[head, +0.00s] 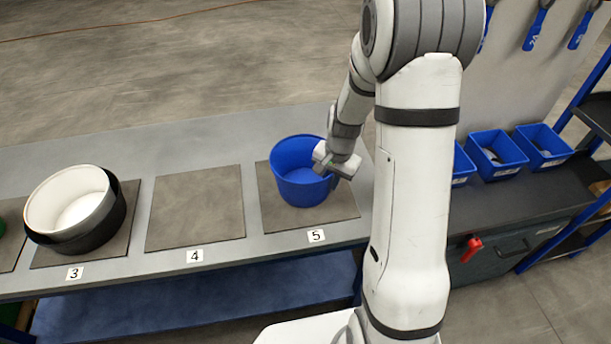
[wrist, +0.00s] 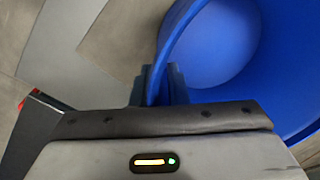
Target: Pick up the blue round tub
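The blue round tub (head: 297,168) stands upright on the mat marked 5 in the head view. In the wrist view the tub (wrist: 215,45) fills the upper right, with its rim curving down to the fingers. My gripper (head: 322,162) is at the tub's right rim. In the wrist view the two dark fingertips of my gripper (wrist: 158,85) sit close on either side of the tub's wall, one inside and one outside, and look shut on it. The fingertips are partly hidden by the gripper body.
A white tub nested in a black tub (head: 75,209) stands on mat 3, left. Mat 4 (head: 195,207) is empty. Blue bins (head: 495,155) stand on a dark counter at the right.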

